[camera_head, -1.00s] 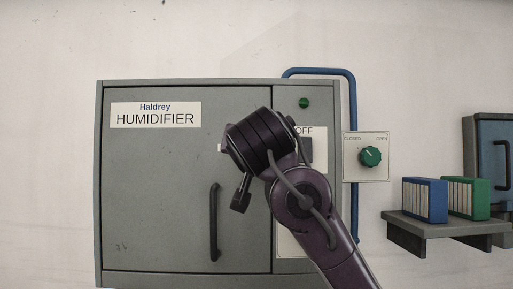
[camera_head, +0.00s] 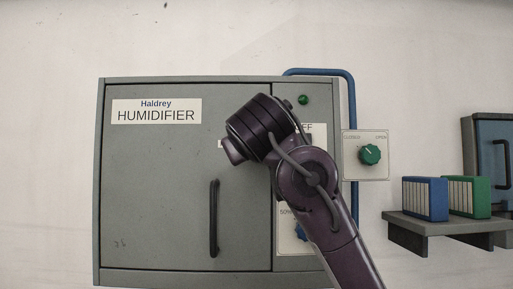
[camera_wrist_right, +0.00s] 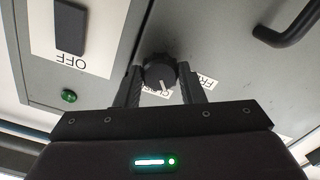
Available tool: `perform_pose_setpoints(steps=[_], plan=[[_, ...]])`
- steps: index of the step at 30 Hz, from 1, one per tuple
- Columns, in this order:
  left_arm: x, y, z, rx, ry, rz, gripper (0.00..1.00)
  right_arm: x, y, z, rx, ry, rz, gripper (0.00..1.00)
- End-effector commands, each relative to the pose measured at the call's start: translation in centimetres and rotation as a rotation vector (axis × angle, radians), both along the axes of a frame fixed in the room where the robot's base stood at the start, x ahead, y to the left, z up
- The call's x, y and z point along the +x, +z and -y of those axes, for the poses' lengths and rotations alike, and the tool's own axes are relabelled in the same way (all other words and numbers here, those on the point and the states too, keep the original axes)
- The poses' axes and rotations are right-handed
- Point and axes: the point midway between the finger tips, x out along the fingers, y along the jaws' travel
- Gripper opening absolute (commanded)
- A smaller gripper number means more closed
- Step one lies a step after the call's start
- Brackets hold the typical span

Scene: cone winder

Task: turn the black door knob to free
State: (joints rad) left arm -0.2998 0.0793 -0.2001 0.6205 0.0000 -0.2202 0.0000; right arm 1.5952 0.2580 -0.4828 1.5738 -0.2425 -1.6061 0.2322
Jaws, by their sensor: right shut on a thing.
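The black door knob (camera_wrist_right: 158,72) is on the grey cabinet door, with a white pointer mark toward the bottom of the right wrist view. A partly covered label (camera_wrist_right: 155,93) is below it and a partly covered "FR…" label (camera_wrist_right: 208,84) to its right. My right gripper (camera_wrist_right: 160,82) is shut on the knob, one finger on each side. In the head view, my right arm covers the knob and the gripper. My left gripper is not in view.
The humidifier cabinet (camera_head: 150,180) has a black door handle (camera_head: 214,218) left of my arm. A switch (camera_wrist_right: 71,28) marked OFF, a green lamp (camera_head: 303,99) and a blue knob (camera_head: 301,232) are on its side panel. A green knob (camera_head: 370,155) is on a wall plate to the right.

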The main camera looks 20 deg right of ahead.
Motion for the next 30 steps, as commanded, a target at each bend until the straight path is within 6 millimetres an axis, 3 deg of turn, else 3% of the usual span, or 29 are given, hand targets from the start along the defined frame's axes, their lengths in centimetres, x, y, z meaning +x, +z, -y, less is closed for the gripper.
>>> perform_pose_setpoints(steps=[18,30], plan=[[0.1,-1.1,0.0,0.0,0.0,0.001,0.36,-0.1,0.1,0.0,-0.55,0.001,-0.156,0.13],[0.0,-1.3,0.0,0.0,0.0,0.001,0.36,0.0,0.1,0.0,-0.78,0.0,-0.223,0.13]])
